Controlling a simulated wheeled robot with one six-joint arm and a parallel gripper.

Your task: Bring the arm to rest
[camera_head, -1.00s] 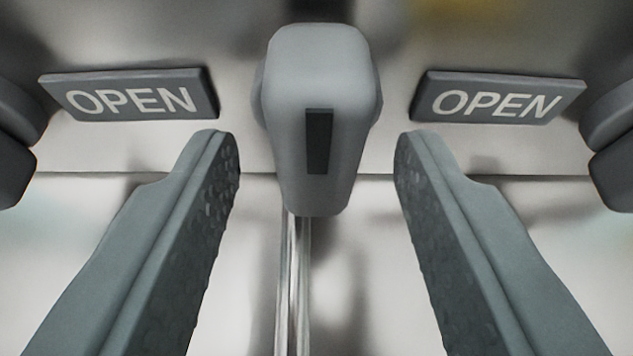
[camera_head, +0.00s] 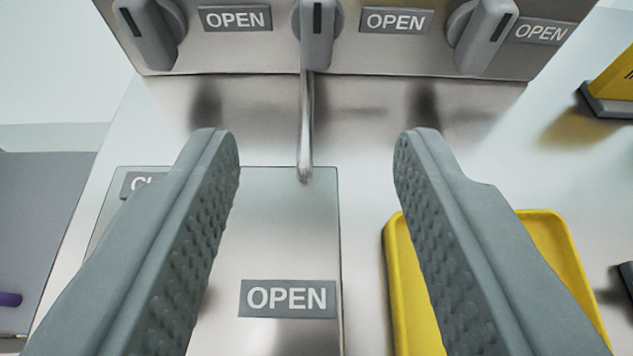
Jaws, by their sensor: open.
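My gripper (camera_head: 316,145) is open and empty, its two grey fingers spread wide with textured inner pads. It hangs over a white surface, apart from the metal panel (camera_head: 370,60) at the top of the view. The panel carries a middle grey knob (camera_head: 318,32), a left knob (camera_head: 148,30) and a right knob (camera_head: 482,35), with "OPEN" labels beside them. A thin metal rod (camera_head: 305,130) shows below the middle knob, between my fingertips. The rest of my arm is not in view.
A metal plate (camera_head: 290,230) with an "OPEN" label (camera_head: 288,298) lies below, partly behind my left finger. A yellow tray (camera_head: 555,235) is at the lower right, partly behind my right finger. A yellow object (camera_head: 615,85) stands far right. A grey surface (camera_head: 45,220) is at left.

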